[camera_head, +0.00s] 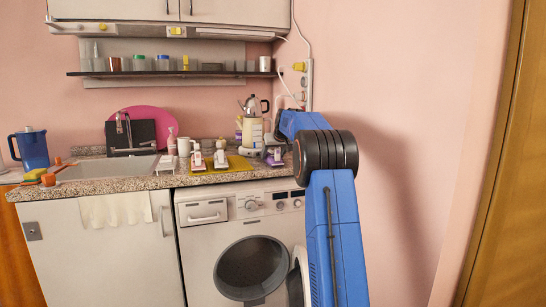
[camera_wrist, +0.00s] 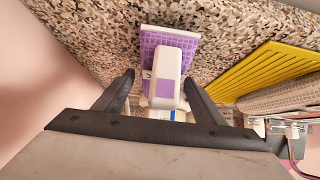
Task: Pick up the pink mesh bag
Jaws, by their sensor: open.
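In the wrist view, a purple-pink gridded, mesh-like piece (camera_wrist: 180,38) lies on the speckled counter under a white part with a purple patch. It is the closest match to the pink mesh bag, but I cannot tell its full shape. My gripper (camera_wrist: 158,82) is open, with one dark finger on each side of the white part and no clear contact. In the head view, a small purple-and-white item (camera_head: 273,156) stands near the counter's right end beside my blue arm. My gripper cannot be made out there.
A yellow ribbed mat (camera_wrist: 270,72) lies right of the item in the wrist view, with a grey object on it. The pink wall (camera_head: 400,120) bounds the right side.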

